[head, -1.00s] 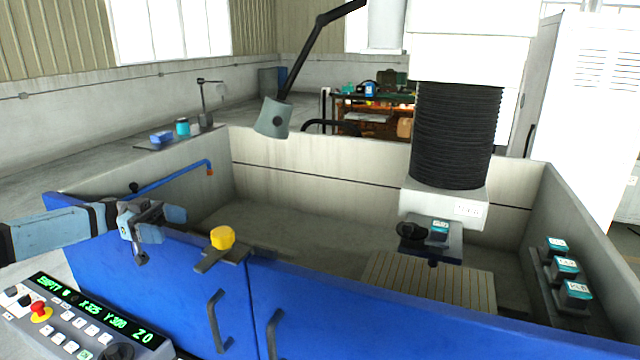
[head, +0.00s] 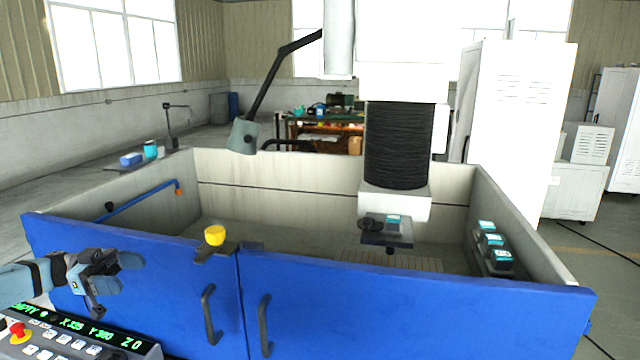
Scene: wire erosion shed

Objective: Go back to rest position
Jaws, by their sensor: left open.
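My left gripper (head: 112,280) shows at the lower left in the head view, in front of the blue tank doors (head: 150,270) and above the control panel (head: 75,340). Its jaws are open and I see nothing between them. A yellow knob (head: 214,235) sits on a dark latch at the top edge of the doors, to the right of the gripper and apart from it. My right gripper is not in view.
The machine head with black bellows (head: 397,145) hangs over the tank. Several teal-labelled blocks (head: 492,240) stand on the tank's right ledge. A lamp (head: 243,136) hangs at the back. White cabinets (head: 510,120) stand at right, with open floor in front.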

